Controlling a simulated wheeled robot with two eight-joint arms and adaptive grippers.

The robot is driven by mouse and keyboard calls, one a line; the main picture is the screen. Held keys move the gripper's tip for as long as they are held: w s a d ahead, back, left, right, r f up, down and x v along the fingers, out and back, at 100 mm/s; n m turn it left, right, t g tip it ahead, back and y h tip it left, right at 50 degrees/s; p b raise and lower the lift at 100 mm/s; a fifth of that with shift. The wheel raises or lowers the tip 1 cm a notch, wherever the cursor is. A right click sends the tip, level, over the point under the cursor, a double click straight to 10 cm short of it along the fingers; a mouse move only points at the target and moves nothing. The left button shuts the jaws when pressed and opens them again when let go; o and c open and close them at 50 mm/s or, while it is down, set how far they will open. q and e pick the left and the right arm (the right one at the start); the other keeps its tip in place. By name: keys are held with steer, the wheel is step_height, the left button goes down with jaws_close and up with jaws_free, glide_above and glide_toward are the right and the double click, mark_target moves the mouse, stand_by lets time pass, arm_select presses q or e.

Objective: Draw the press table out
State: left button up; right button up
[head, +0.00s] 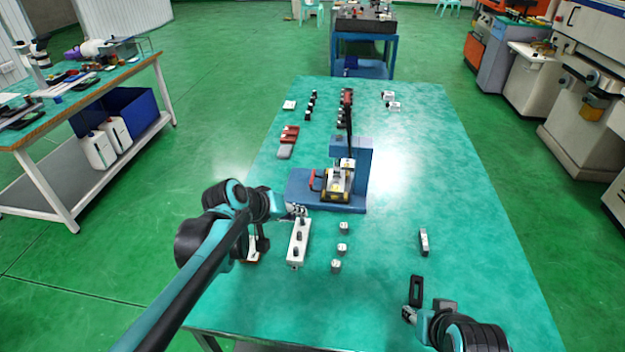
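The press (365,160) stands mid-table with a blue base and column and a tall dark lever. The press table seems to be the pale metal and yellow block (338,186) low at the column's front, with a red part at its left; its exact outline is too small to tell. My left gripper (297,211) is at the front left edge of the blue base, just left of and nearer than the block, apart from it. Its finger gap is too small to make out. My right gripper (409,314) is low at the front right, far from the press; its fingers are unclear.
A white strip with dark knobs (298,243) lies just in front of my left gripper. Several small white cubes (343,228) stand right of it. A small grey-white block (424,242) lies further right. Red pieces (289,134) lie back left. The right half of the green worktable (460,180) is mostly clear.

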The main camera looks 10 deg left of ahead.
arm_select(q)
steer(key=w+a+f+n+t+h, duration=0.1)
steer(key=w+f, duration=0.2)
steer(key=w, duration=0.4)
steer(key=w+a+f+n+t+h, duration=0.1)
steer(key=w+f+h, duration=0.1)
steer(key=w, duration=0.6)
steer(key=w+a+f+n+t+h, duration=0.1)
steer(key=w+f, duration=0.3)
steer(key=w, duration=0.4)
steer(key=shift+w+n+h, duration=0.1)
steer(key=shift+n+h, duration=0.2)
steer(key=shift+h, duration=0.4)
steer(key=n+t+h, duration=0.1)
steer(key=h, duration=0.1)
glide_toward(312, 177)
steer(key=shift+w+d+f+p, duration=0.15)
steer(key=shift+w+d+f, duration=0.1)
steer(key=shift+d, duration=0.2)
steer(key=shift+w+d+f+p, duration=0.15)
steer(key=shift+w+d, duration=0.1)
steer(key=shift+d, duration=0.25)
steer(key=shift+w+d+f, duration=0.1)
steer(key=shift+w+f, duration=0.05)
steer(key=shift+y, duration=0.3)
steer(key=b+x, duration=0.2)
steer(key=x, duration=0.5)
steer(key=shift+w+d+b, duration=0.1)
steer(key=shift+w+b, duration=0.1)
steer(key=shift+b, duration=0.1)
